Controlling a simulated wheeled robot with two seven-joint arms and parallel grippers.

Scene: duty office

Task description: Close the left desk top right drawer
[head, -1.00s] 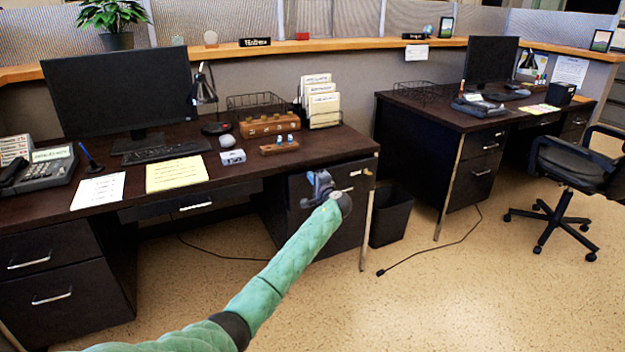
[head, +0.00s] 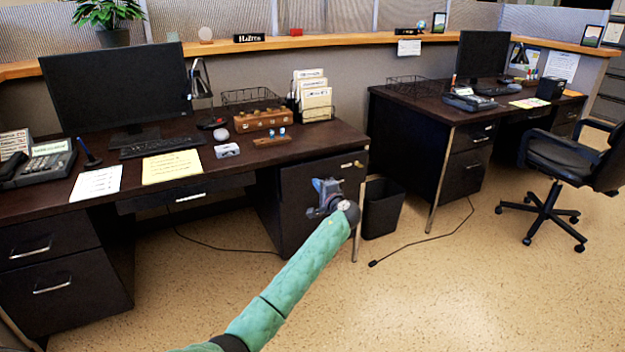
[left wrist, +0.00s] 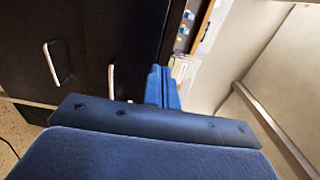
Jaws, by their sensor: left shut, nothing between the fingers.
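The left desk (head: 215,180) is dark brown. Its right-hand drawer unit has a dark top drawer (head: 312,175) with a small metal handle (head: 350,165). How far the drawer stands out is hard to tell from here. My left gripper (head: 325,192) is shut and empty, in front of this unit and below the handle, hiding part of the front. Contact cannot be made out. In the left wrist view, the blue fingers (left wrist: 162,88) are together beside the upright-looking handle (left wrist: 111,82), with a second drawer handle (left wrist: 52,62) to the left. My right gripper is not in view.
A black waste bin (head: 383,207) stands right of the drawer unit, past a metal desk leg. A second desk (head: 425,120) and a black office chair (head: 562,160) are farther right. A cable lies on the floor. The floor in front is clear.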

